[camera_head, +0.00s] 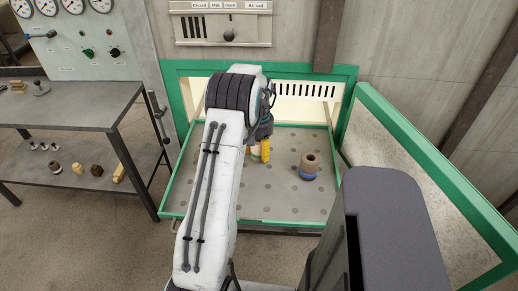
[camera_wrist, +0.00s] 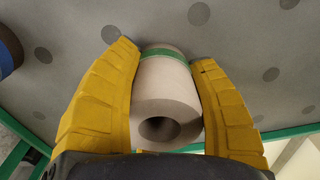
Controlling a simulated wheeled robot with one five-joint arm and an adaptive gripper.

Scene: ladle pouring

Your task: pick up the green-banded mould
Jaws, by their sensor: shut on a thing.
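The green-banded mould (camera_wrist: 163,82) is a pale beige cylinder with a round hole in its end and a green band. In the wrist view it sits between the two yellow fingers of my gripper (camera_wrist: 165,58), which are shut on its sides. In the head view my gripper (camera_head: 260,150) is over the tray, and the mould is mostly hidden by my arm and fingers. I cannot tell whether the mould touches the tray floor.
A brown mould with a blue band (camera_head: 309,168) stands on the perforated grey tray (camera_head: 285,206), right of my gripper. The tray is in a green-framed cabinet (camera_head: 348,72) with an open door (camera_head: 420,165) at right. A metal bench (camera_head: 70,105) with small parts stands left.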

